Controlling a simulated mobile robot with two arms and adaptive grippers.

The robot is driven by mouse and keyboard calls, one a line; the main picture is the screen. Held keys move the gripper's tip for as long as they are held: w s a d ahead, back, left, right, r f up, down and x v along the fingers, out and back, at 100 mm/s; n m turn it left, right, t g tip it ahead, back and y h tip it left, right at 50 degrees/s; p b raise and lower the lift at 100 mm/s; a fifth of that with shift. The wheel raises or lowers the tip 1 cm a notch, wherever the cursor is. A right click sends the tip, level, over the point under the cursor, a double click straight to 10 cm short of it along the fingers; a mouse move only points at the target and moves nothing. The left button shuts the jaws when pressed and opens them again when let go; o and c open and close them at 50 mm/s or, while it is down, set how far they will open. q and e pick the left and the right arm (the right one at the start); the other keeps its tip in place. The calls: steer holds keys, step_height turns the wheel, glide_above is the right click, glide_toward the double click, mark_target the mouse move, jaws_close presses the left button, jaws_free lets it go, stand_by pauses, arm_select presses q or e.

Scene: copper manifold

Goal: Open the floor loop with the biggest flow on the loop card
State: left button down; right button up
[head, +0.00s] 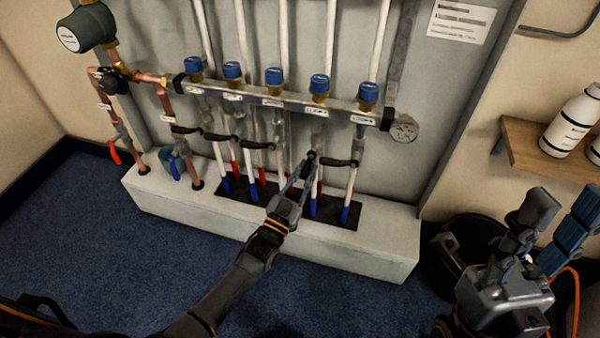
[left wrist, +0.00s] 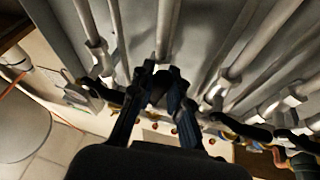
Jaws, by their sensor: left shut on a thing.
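The manifold bar (head: 290,100) carries several blue-capped valves with small labels, and black lever handles sit on the pipes below. My left gripper (head: 309,165) is shut on the black lever (head: 311,157) of the fourth loop from the left. In the left wrist view its fingertips (left wrist: 164,82) meet around this dark lever, partly hidden by the fingers. The fifth lever (head: 341,163), to its right, lies crosswise to its pipe. The levers to the left also lie crosswise. The loop card (head: 460,20) hangs upper right; its text is too small to read. My right gripper (head: 558,212) is open and empty.
A pale plinth (head: 270,235) stands below the pipes. A wooden shelf (head: 545,150) with white bottles is at right, and a dark round container (head: 470,235) is below it. Blue carpet lies in front.

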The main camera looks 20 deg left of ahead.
arm_select(q)
steer(key=shift+d+f+n+t+y+b, duration=0.15)
steer(key=shift+d+n+t+y, duration=0.2)
steer(key=shift+n, duration=0.55)
steer(key=shift+d+n+t+y+b, duration=0.2)
steer(key=shift+n+y, duration=0.25)
steer(key=shift+n, duration=0.45)
steer(key=shift+d, duration=0.1)
steer(key=c, duration=1.3)
jaws_free()
steer(key=shift+s, duration=0.1)
steer(key=v, duration=1.2)
